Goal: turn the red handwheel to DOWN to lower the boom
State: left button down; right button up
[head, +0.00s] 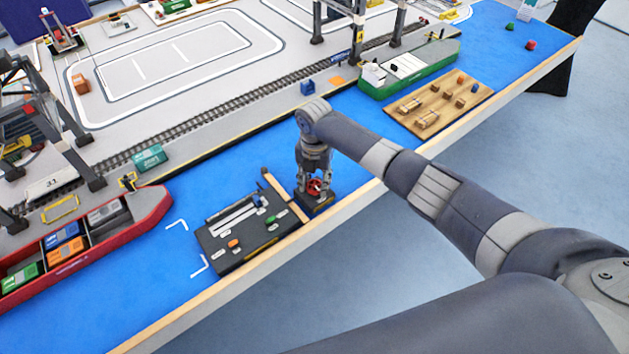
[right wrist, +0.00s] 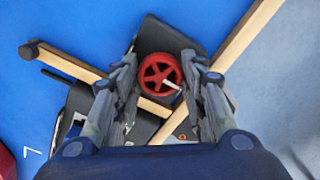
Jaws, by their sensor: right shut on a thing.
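The red handwheel (right wrist: 160,73) is a spoked wheel on a dark box (head: 316,207), seen from above in the right wrist view. A pale pointer on it aims to the lower right in that view. In the head view the wheel (head: 315,185) shows between the fingers of my right gripper (head: 314,189). My right gripper is shut on the wheel, with one finger on each side of its rim in the right wrist view. I cannot read any DOWN marking. My left gripper is not in view.
A dark control panel (head: 240,262) with small coloured parts lies left of the wheel. The table's wooden front edge (head: 345,203) is close by. A red ship (head: 95,252) lies to the left; open blue surface (head: 225,150) lies behind.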

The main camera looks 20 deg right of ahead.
aim_at(315, 184)
jog(key=shift+w+r, duration=0.15)
jog(key=shift+w, duration=0.05)
jog(key=o, duration=1)
jog(key=shift+o, duration=0.3)
jog(key=shift+s, duration=0.1)
notch_tip(315, 184, up, 12)
